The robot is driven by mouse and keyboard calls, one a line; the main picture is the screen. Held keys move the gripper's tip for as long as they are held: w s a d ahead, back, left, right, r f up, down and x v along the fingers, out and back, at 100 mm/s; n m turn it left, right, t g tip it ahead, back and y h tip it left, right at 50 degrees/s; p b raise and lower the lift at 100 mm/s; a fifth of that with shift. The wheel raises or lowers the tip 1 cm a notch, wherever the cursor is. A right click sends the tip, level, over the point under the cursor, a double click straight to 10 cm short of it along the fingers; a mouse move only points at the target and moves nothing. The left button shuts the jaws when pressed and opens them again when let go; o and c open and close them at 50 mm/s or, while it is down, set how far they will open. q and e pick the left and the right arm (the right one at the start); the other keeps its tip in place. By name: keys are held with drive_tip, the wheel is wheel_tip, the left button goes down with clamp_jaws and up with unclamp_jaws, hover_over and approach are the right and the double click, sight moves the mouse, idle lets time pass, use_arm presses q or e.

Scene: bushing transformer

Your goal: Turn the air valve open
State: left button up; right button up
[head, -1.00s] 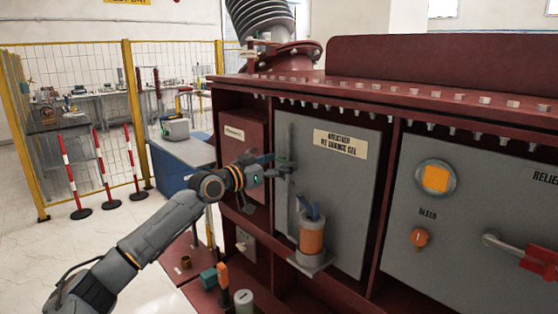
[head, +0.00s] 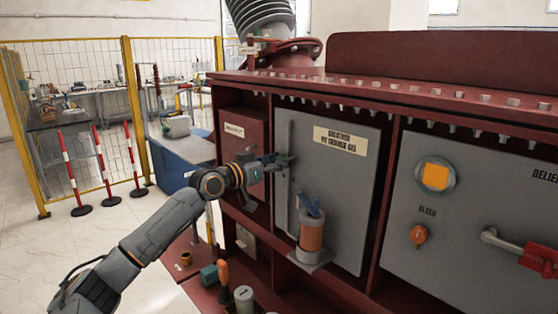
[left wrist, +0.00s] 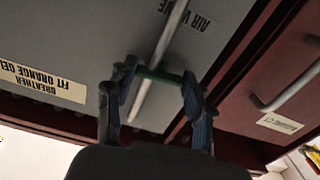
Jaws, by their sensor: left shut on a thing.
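The air valve handle is a long grey bar (head: 291,135) standing upright along the left edge of a grey panel (head: 345,190). In the left wrist view, the bar (left wrist: 171,32) crosses the panel beside an upside-down "AIR VALVE" label (left wrist: 200,22). My left gripper (head: 284,162) is at the bar, about halfway along it. In the left wrist view, its two fingers (left wrist: 157,80) are on either side of the bar, with a green strip between them. It is shut on the bar, though the exact contact is hard to see. My right gripper is in neither view.
An orange breather cylinder (head: 311,237) sits on a bracket just right of the gripper. A bleed knob (head: 418,236) and a red-gripped relief lever (head: 538,257) are farther right. A red cabinet post borders the panel on the left. Striped poles (head: 67,170) stand at left.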

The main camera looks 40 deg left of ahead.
use_arm(q)
drive_tip(key=n+p, duration=0.1)
drive_tip(key=n, duration=0.3)
drive_tip(key=shift+r, duration=0.2)
drive_tip(key=n+p, duration=0.2)
drive_tip(key=n, duration=0.2)
drive_tip(key=n+p, duration=0.3)
drive_tip(key=n, duration=0.1)
drive_tip(key=shift+r, duration=0.1)
drive_tip(key=shift+n+p, duration=1.75)
drive_tip(key=shift+n, duration=0.65)
drive_tip(key=shift+f, duration=0.2)
drive_tip(key=o, duration=1.2)
drive_tip(key=shift+c, duration=0.2)
